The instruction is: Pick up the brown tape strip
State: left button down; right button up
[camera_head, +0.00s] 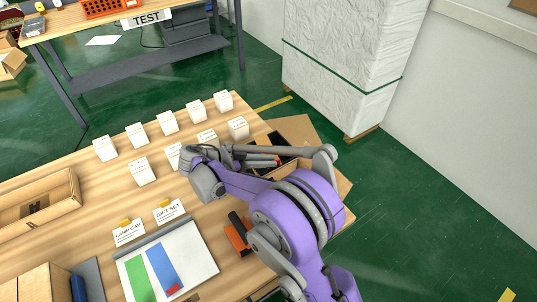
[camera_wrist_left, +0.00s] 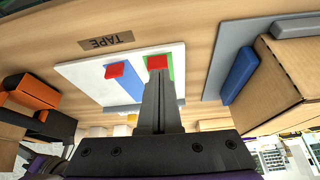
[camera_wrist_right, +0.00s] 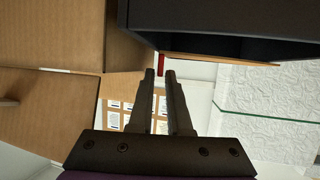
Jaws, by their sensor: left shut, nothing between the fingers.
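A flat brown strip marked TAPE (camera_wrist_left: 105,41) lies on the wooden table beyond the white board (camera_wrist_left: 78,76) in the left wrist view. No loose, unmarked brown strip is clear. My left gripper (camera_wrist_left: 158,72) is shut and empty over the board, its tips by the red end of the green strip (camera_wrist_left: 147,63); the brown strip is to their left. A blue strip with a red end also lies on the board (camera_head: 206,250). My right gripper (camera_wrist_right: 160,75) has a narrow gap between its fingers, and nothing clear is held. It is far from the brown strip.
Several small white boxes (camera_head: 168,123) stand across the table. LAMP CAP (camera_head: 129,232) and GIFT SET (camera_head: 168,211) cards stand behind the board. An orange and black object (camera_head: 238,236) lies to its right. Cardboard boxes (camera_head: 40,202) are at the left. A wrapped pallet (camera_head: 345,60) stands beyond the table.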

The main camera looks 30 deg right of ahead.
pick_arm(q)
jog(key=shift+s+f, duration=0.15)
jog(key=shift+f, duration=0.25)
pick_arm(e)
jog(key=x, duration=0.3)
grip_shut()
pick_arm(q)
jog(key=shift+r, duration=0.4)
pick_arm(e)
notch_tip(320, 180, up, 10)
